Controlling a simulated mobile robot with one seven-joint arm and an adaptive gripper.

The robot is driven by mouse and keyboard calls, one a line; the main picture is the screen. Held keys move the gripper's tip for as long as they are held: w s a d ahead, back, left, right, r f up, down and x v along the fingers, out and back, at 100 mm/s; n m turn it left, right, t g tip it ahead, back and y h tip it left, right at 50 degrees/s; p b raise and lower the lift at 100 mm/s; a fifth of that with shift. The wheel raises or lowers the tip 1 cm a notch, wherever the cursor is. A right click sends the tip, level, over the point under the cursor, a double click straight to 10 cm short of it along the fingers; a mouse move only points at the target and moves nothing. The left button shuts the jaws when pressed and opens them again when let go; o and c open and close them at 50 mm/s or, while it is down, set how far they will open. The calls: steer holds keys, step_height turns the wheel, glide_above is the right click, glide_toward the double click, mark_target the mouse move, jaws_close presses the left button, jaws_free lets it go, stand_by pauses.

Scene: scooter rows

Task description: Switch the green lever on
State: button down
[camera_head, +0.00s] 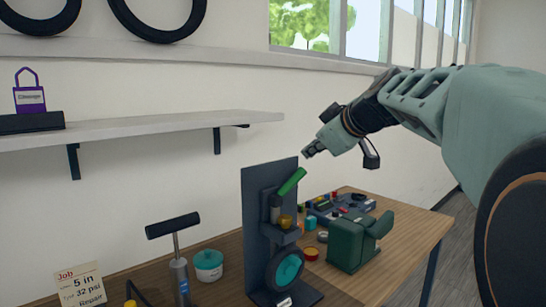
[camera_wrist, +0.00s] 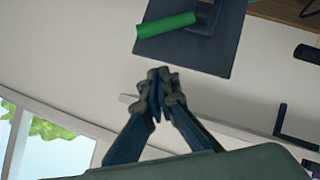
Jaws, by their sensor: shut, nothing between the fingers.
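The green lever (camera_head: 292,181) is a short green bar at the top of a dark upright stand (camera_head: 255,192) on the workbench. In the head view it slants up to the right. In the wrist view the green lever (camera_wrist: 167,25) shows at the top, in front of the dark panel (camera_wrist: 205,53). My gripper (camera_head: 308,152) is just above and right of the lever's upper end in the head view, apart from it. In the wrist view my gripper (camera_wrist: 158,76) has its fingers together, with nothing held. The lever's mount is partly hidden in the wrist view.
A green machine (camera_head: 350,243) and a parts tray (camera_head: 340,207) stand right of the stand. A pump (camera_head: 179,267), a teal-lidded jar (camera_head: 208,264) and a job card (camera_head: 80,286) are on the left. A wall shelf (camera_head: 150,126) runs above. The air around my gripper is clear.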

steer(key=p, duration=0.2)
glide_toward(295, 174)
steer(key=w+a, duration=0.3)
steer(key=w, duration=0.1)
steer(key=f, duration=0.1)
steer(key=w+f, duration=0.1)
steer(key=shift+w+d+f, duration=0.2)
steer(key=shift+d+f, duration=0.1)
steer(key=shift+d, duration=0.1)
steer(key=shift+d+f, duration=0.1)
steer(key=shift+d, duration=0.05)
steer(key=shift+w+d+f+b, duration=0.1)
steer(key=shift+w+f+b, duration=0.05)
steer(key=shift+b, duration=0.15)
